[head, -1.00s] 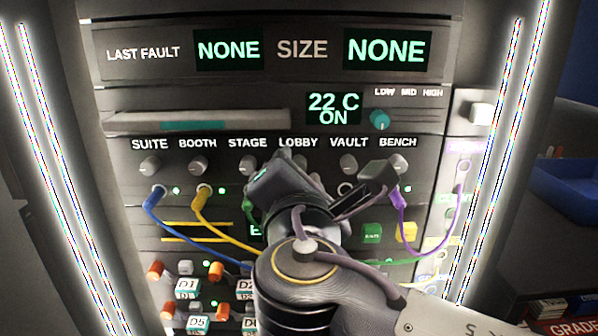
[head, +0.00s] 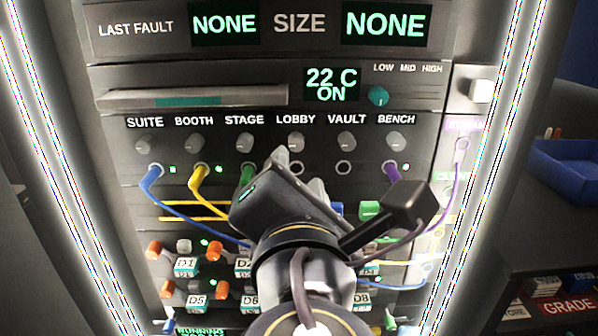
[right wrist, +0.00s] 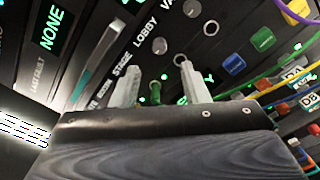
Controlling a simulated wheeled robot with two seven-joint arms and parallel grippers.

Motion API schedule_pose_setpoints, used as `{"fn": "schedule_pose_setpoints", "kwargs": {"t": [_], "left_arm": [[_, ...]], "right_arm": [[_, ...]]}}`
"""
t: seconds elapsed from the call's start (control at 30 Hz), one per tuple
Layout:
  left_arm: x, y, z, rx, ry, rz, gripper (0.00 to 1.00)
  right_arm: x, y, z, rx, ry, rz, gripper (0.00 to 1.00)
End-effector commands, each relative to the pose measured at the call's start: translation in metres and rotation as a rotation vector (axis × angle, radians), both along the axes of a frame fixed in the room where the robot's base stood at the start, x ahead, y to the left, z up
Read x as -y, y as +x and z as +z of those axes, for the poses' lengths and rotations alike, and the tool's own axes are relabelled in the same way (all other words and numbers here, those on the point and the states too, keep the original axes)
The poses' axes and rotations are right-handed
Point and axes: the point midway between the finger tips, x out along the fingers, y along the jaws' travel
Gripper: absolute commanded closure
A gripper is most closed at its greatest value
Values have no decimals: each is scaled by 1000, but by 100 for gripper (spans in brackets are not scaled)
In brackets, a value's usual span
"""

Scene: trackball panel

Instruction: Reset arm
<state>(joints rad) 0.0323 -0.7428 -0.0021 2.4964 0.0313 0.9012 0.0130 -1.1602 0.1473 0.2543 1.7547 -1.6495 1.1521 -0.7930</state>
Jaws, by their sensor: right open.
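My right gripper (head: 297,172) is in front of the panel, below the STAGE and LOBBY knobs in the head view. Its body hides most of its fingers there. In the right wrist view its two pale fingers (right wrist: 157,82) stand apart with nothing held between them. The panel (head: 230,168) carries a row of labelled knobs with sockets below. A blue plug (head: 155,171), a yellow plug (head: 198,176), a green plug (head: 246,174) and a purple plug (head: 391,171) sit under SUITE, BOOTH, STAGE and BENCH. My left gripper does not show.
Glowing light strips flank the panel. Loose cables cross its lower part, and a purple cable (head: 459,186) hangs at the right. A blue bin (head: 570,180) stands far right.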

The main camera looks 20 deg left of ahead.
Motion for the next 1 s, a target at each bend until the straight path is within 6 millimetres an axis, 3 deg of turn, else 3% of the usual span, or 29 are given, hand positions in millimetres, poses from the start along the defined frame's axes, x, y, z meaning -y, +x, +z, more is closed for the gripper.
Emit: {"fn": "schedule_pose_setpoints", "kwargs": {"t": [0.17,0.27,0.43,0.57,0.7,0.8,1.0], "left_arm": [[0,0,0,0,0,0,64],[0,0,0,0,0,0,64],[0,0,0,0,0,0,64],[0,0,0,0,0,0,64],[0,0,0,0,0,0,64],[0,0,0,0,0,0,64],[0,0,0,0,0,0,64]], "right_arm": [[4,3,-2,-11,6,-8,59],[24,17,-15,-75,42,-49,59],[104,53,-70,-331,220,-219,59],[177,60,-129,-566,445,-406,59],[252,38,-199,-818,805,-664,59],[286,8,-243,-962,1105,-849,59],[307,-45,-295,-1109,1662,-1131,59]]}}
